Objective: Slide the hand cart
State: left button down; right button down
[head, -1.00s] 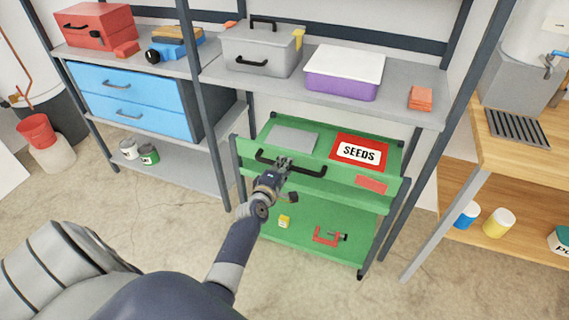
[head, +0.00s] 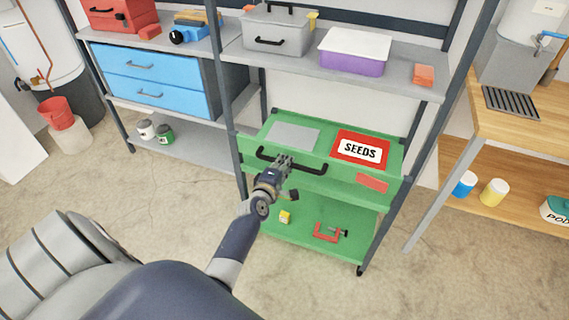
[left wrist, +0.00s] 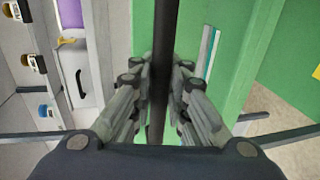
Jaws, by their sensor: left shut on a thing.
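The green hand cart (head: 290,172) stands under the grey shelf, between the rack posts. It has a top tray and a lower shelf. Its black handle (head: 310,170) runs along the front of the top tray. My left gripper (head: 284,161) is shut on the handle, left of its middle. In the left wrist view the handle (left wrist: 163,60) passes between the two fingers. A red seeds packet (head: 360,148) and a grey flat piece (head: 293,135) lie in the top tray. A red clamp (head: 328,233) and a small yellow item (head: 285,216) are on the lower shelf. My right gripper is out of view.
Rack posts (head: 228,125) stand close on the cart's left and right. A wooden bench (head: 515,125) is at the right. The concrete floor (head: 330,290) in front of the cart is clear. Blue drawers (head: 150,80) stand at the left.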

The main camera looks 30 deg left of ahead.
pick_arm(q)
jog(key=c, duration=1.6)
grip_release()
jog(key=shift+o, duration=0.2)
jog(key=v, duration=1.2)
jog(key=shift+a, duration=0.1)
jog(key=s+d+f+m+g+h, duration=0.15)
jog(key=s+d+f+m, duration=0.3)
jog(key=f, duration=0.55)
jog(key=s+d+f+m+g+h, duration=0.1)
jog(key=s+d+f+m+g, duration=0.3)
jog(key=f, duration=0.6)
jog(key=s+d+f+m+g+h, duration=0.2)
jog(key=s+d+f+m, duration=0.3)
jog(key=f, duration=0.5)
jog(key=s+f+m+g, duration=0.3)
jog(key=s+f+m, duration=0.2)
jog(key=s, duration=0.9)
jog(key=s+f+m+g+p, duration=0.1)
jog(key=s+f+m+g, duration=0.2)
jog(key=s, duration=1.1)
notch_tip(320, 180, down, 5)
jog(key=shift+a+f+m+g+y, duration=0.15)
jog(key=shift+a+m+g+y, duration=0.25)
jog(key=shift+m, duration=0.55)
